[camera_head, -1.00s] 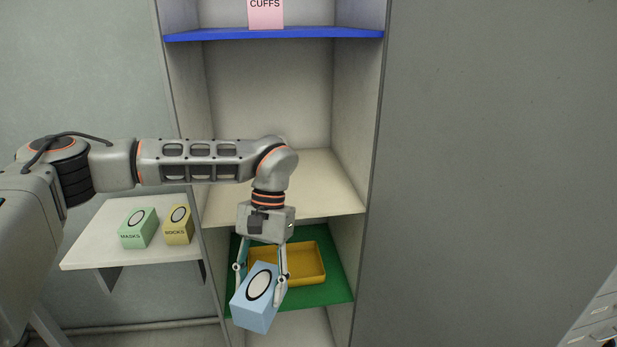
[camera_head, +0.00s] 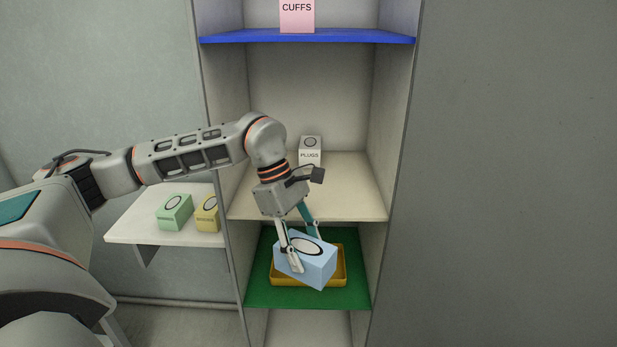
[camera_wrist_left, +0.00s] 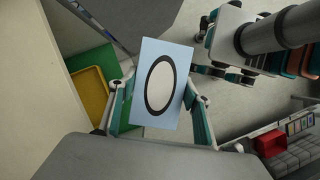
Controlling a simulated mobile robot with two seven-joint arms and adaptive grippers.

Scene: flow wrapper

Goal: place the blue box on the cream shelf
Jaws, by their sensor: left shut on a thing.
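My left gripper (camera_head: 300,248) is shut on the blue box (camera_head: 318,266), which has a black oval ring on its top face. The box is tilted and held in front of the green shelf, below the level of the cream shelf (camera_head: 350,195). In the left wrist view the blue box (camera_wrist_left: 178,75) sits between the two fingers. On the cream shelf a white box marked PLUGS (camera_head: 310,148) stands at the back, partly hidden behind my wrist.
A yellow tray (camera_head: 341,278) lies on the green shelf (camera_head: 262,297) behind the blue box. A blue shelf (camera_head: 350,38) above bears a pink CUFFS box (camera_head: 297,14). A side shelf (camera_head: 130,225) at left holds a green box (camera_head: 174,212) and a yellow box (camera_head: 207,214). The cream shelf's right part is clear.

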